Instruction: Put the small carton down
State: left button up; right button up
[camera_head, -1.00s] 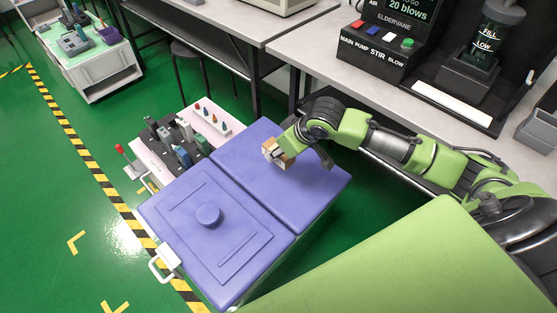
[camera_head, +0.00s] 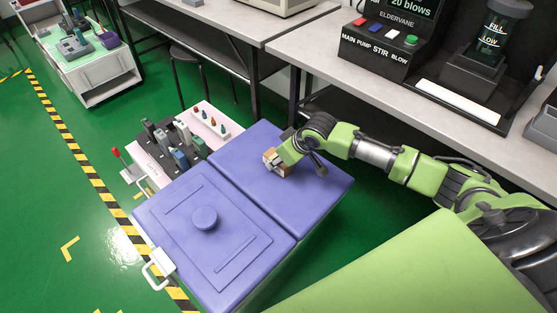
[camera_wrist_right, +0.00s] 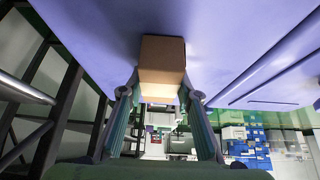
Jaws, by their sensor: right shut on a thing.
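The small carton (camera_head: 284,169), a brown cardboard box, is at the purple top of the chest (camera_head: 318,185), towards its far edge. My right gripper (camera_head: 277,160) is shut on it. In the right wrist view the carton (camera_wrist_right: 162,60) sits between the two fingertips (camera_wrist_right: 160,88), with the purple surface right beyond it. I cannot tell whether the carton touches that surface. The left gripper is not in view.
The near lid with a round knob (camera_head: 205,218) takes up the chest's other half. A pale tray with testers (camera_head: 177,150) stands beside the chest. A grey bench (camera_head: 400,100) with a control box (camera_head: 376,50) runs behind my right arm. The purple top around the carton is clear.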

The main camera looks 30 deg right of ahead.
jog(key=o, duration=1.3)
